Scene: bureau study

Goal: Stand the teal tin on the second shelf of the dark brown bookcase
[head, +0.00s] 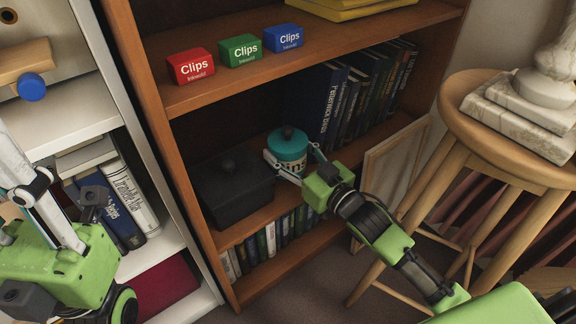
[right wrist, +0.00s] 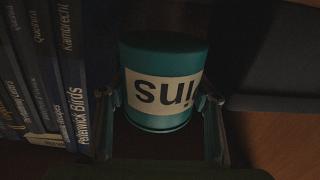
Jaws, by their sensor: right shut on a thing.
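My right gripper (head: 292,161) is shut on the tin, one finger on each side. The right wrist view shows the tin (right wrist: 165,84) between the fingers (right wrist: 163,120), its lettering upside down. My left gripper (head: 40,200) is at the left by the white shelving, its fingertips unclear.
The dark lidded box (head: 232,186) stands close left of the tin. Books (head: 335,103) stand to its right. Red (head: 190,67), green (head: 240,50) and blue (head: 284,38) clip boxes are on the shelf above. A wooden stool (head: 462,115) with a bust stands right of the bookcase.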

